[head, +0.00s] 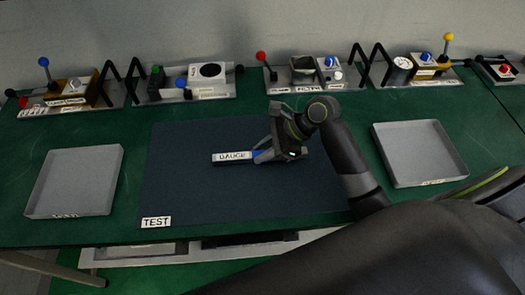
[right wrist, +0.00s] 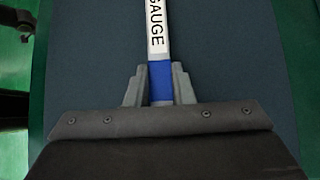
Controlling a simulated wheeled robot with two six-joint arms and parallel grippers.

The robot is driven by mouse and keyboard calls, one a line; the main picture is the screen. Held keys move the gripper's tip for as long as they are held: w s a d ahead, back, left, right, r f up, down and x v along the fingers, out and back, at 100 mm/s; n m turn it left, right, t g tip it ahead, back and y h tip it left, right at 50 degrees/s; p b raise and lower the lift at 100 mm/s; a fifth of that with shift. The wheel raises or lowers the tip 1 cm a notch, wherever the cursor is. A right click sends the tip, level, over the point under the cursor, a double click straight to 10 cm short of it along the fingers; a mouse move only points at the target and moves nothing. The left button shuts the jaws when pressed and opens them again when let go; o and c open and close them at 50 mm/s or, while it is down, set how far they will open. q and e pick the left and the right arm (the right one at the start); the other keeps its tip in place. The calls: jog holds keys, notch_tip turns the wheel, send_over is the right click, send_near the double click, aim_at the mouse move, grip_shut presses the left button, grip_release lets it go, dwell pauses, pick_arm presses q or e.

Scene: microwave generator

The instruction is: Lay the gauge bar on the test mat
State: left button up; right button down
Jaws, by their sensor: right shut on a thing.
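The gauge bar (head: 234,157) is a slim light bar with a "GAUGE" label and a blue band. My right gripper (head: 262,155) is shut on its blue part. In the right wrist view the bar (right wrist: 157,30) runs straight out from between the fingers of the right gripper (right wrist: 160,88). The dark blue test mat (head: 240,195), with a "TEST" label at its front left corner, lies under the bar. I cannot tell whether the bar touches the mat or is just above it. My left gripper is not in view.
A grey tray (head: 75,182) stands left of the mat and another grey tray (head: 420,153) stands right of it. Along the back of the green table (head: 130,128) are several devices with knobs and levers, such as a box with a blue-knobbed lever (head: 75,87). The mat's left part is clear.

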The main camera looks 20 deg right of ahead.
jog(key=shift+f, duration=0.15)
jog(key=shift+f, duration=0.2)
dwell(0.5)
jog(key=c, duration=1.2)
grip_release()
jog(key=shift+o, duration=0.2)
jog(key=v, duration=1.7)
jog(key=shift+d+p, duration=0.25)
jog(key=shift+p, duration=0.05)
jog(key=shift+s, duration=0.1)
